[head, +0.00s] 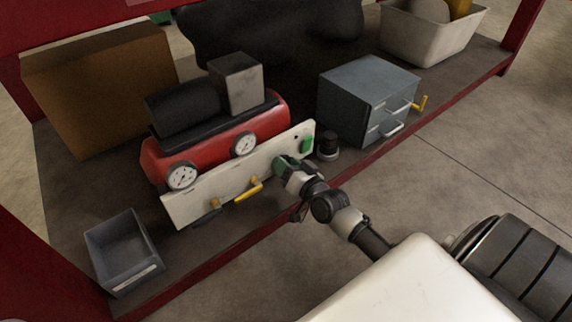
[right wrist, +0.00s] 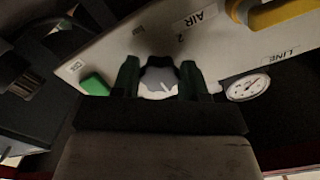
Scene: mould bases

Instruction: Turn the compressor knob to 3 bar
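The red compressor (head: 205,145) stands on the shelf with a pale panel (head: 225,189) along its front. My right gripper (head: 285,164) is at the right part of this panel and hides the knob in the head view. In the right wrist view the knob (right wrist: 160,82) has a pale face with a white pointer mark. It sits between the two dark green fingers of my right gripper (right wrist: 161,76). I cannot tell whether they press on it. Scale numbers around it are mostly unreadable. A gauge (right wrist: 248,87) marked LINE is beside it. My left gripper is out of view.
Yellow valve handles (head: 249,192) stick out from the panel, and a green switch (head: 306,144) is at its right end. A grey drawer cabinet (head: 366,100) and small dark cylinder (head: 328,146) stand to the right. A grey bin (head: 123,253) stands front left. The red shelf edge (head: 240,245) runs in front.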

